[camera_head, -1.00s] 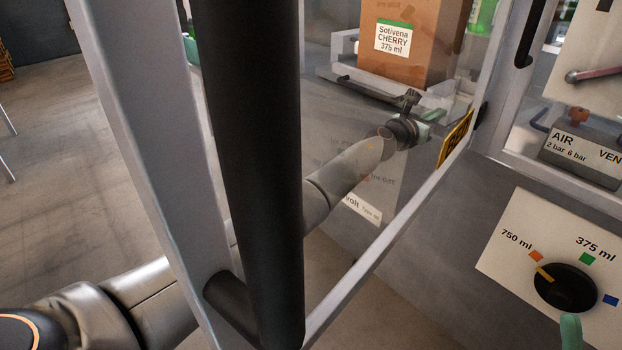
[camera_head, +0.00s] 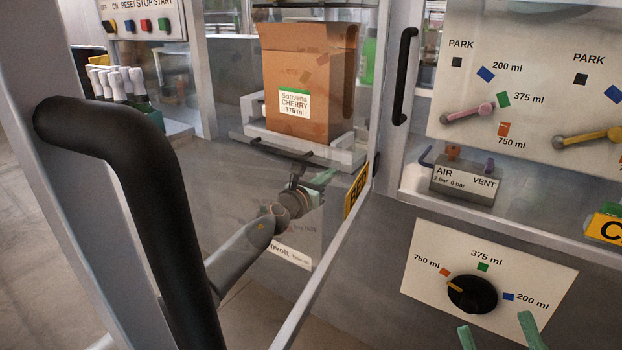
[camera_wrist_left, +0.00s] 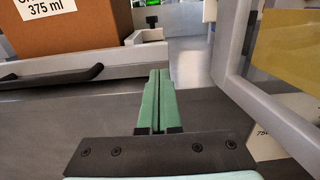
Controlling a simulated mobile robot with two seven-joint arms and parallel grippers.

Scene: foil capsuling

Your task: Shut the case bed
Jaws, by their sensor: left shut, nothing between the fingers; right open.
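The case bed (camera_head: 343,152) is a light grey tray with a dark bar handle (camera_head: 283,151) along its front. It carries an open brown carton (camera_head: 305,75) labelled Sotivena CHERRY 375 ml. My left gripper (camera_head: 327,177), seen through a clear door panel, is just in front of the bed, right of and below the handle. In the left wrist view its green fingers (camera_wrist_left: 158,85) are together and empty; the handle (camera_wrist_left: 52,84) lies to their left, apart from them. My right gripper (camera_head: 498,334) shows only two spread green fingertips at the bottom edge.
An open framed clear door with a thick black handle (camera_head: 120,140) stands in the left foreground, my left arm behind it. A selector dial (camera_head: 472,293) is right of the door. White-capped bottles (camera_head: 118,85) stand at the left. Lever panels are upper right.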

